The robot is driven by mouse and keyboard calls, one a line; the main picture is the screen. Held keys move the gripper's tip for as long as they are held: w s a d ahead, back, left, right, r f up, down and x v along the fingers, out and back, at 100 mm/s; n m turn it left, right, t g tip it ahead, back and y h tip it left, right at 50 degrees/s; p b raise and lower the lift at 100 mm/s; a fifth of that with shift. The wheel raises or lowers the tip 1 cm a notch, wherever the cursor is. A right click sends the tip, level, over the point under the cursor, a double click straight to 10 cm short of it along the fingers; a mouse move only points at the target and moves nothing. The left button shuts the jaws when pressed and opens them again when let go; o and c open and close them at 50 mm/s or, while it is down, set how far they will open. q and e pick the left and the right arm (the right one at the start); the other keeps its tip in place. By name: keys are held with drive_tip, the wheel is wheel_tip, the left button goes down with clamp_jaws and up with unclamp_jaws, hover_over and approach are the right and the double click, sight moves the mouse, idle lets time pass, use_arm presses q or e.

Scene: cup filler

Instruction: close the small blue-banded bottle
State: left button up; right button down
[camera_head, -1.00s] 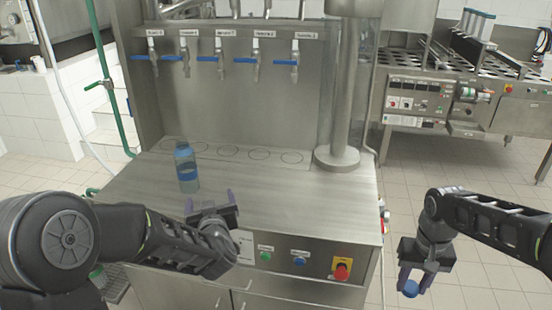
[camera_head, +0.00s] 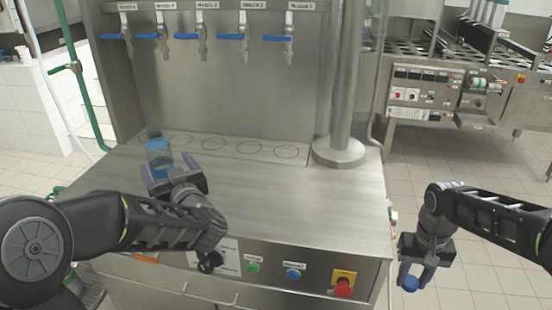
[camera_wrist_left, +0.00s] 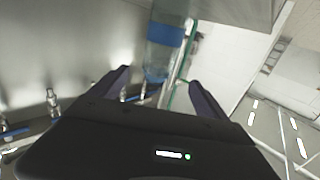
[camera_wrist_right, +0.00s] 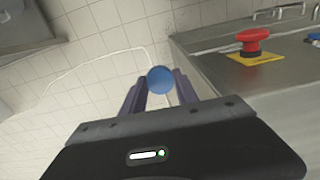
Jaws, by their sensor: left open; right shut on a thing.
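The small clear bottle with a blue band (camera_head: 158,145) stands upright at the left of the steel worktop. In the left wrist view the bottle (camera_wrist_left: 165,45) lies just beyond the fingertips, its near part in line with the gap. My left gripper (camera_head: 167,169) is open and right in front of the bottle; its fingers hide the bottle's lower part in the head view. Whether they touch it I cannot tell. My right gripper (camera_head: 413,280) is shut on a round blue cap (camera_wrist_right: 160,80), held beyond the worktop's right side, over the floor.
Several taps with blue handles (camera_head: 198,37) hang on the back panel above marked circles on the worktop (camera_head: 290,185). A steel column (camera_head: 345,100) stands at the right. A red button (camera_head: 343,287) sticks out of the front panel. The worktop's middle is clear.

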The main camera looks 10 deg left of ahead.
sight(162, 157)
use_arm(q)
drive_tip(key=shift+w+f, duration=0.5)
drive_tip(key=shift+f, duration=0.05)
use_arm(e)
drive_tip(key=shift+w+f, duration=0.45)
drive_tip(key=shift+f, duration=0.1)
use_arm(q)
drive_tip(key=shift+s+r, duration=0.2)
use_arm(e)
drive_tip(key=shift+s+r, duration=0.15)
use_arm(q)
drive_tip(key=shift+p+x, duration=0.65)
drive_tip(key=shift+x, duration=2.8)
use_arm(e)
drive_tip(key=shift+r, duration=0.7)
use_arm(q)
drive_tip(key=shift+f, duration=0.1)
drive_tip(key=shift+w+a, duration=0.3)
drive_tip(key=shift+a, duration=0.05)
use_arm(e)
drive_tip(key=shift+r, duration=0.25)
drive_tip(key=shift+r+p, duration=0.6)
drive_tip(key=shift+p, duration=0.25)
use_arm(q)
drive_tip(key=x, duration=0.4)
drive_tip(key=shift+a+f, duration=0.1)
drive_tip(key=shift+c, duration=0.4)
